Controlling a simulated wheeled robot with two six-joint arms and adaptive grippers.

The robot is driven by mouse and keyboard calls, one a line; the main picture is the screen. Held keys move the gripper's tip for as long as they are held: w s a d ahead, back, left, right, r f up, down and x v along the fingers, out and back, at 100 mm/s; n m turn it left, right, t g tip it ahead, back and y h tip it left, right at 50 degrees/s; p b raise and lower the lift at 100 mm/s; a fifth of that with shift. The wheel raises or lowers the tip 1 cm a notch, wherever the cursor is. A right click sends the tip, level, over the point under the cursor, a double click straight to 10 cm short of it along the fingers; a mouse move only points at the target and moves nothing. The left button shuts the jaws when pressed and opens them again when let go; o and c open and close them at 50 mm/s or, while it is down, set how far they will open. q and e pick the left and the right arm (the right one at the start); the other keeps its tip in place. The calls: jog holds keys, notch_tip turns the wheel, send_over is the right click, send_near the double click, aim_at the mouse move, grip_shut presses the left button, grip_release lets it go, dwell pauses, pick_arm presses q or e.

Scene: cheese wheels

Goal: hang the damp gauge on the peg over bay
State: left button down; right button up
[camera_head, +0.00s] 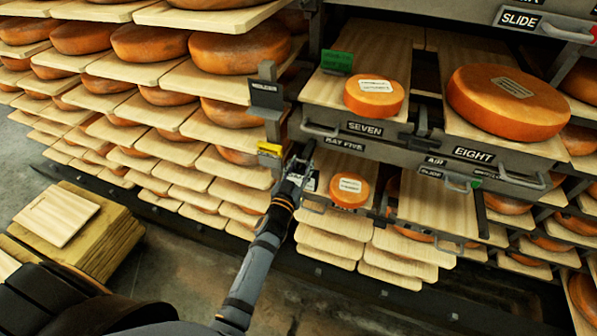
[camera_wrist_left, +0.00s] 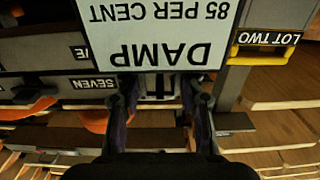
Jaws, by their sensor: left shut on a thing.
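My left gripper (camera_head: 300,165) reaches up to the shelf front, left of the BAY FIVE label (camera_head: 345,146). In the left wrist view the gripper (camera_wrist_left: 160,100) is shut on the damp gauge, a pale plate (camera_wrist_left: 155,40) reading DAMP 85 PER CENT, upside down in that view. The gauge fills the top middle there and hides what is behind it. In the head view the gauge is mostly hidden by the gripper. I cannot make out a peg in either view. My right gripper is not in view.
Wheels on boards flank the gripper: an orange cheese (camera_head: 349,190) below BAY FIVE and another (camera_head: 374,97) on the board above SEVEN. A stack of boards (camera_head: 75,235) stands on the floor at left.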

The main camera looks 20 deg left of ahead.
pick_arm(q)
jog(key=shift+w+f+b, duration=0.5)
jog(key=shift+w+f, duration=0.1)
jog(key=shift+w, duration=0.05)
jog(key=c, duration=0.8)
grip_release()
jog(key=shift+o, duration=0.2)
jog(key=shift+s+f, duration=0.1)
jog(key=shift+s, duration=0.05)
jog(key=s, duration=0.7)
jog(key=shift+s+a, duration=0.1)
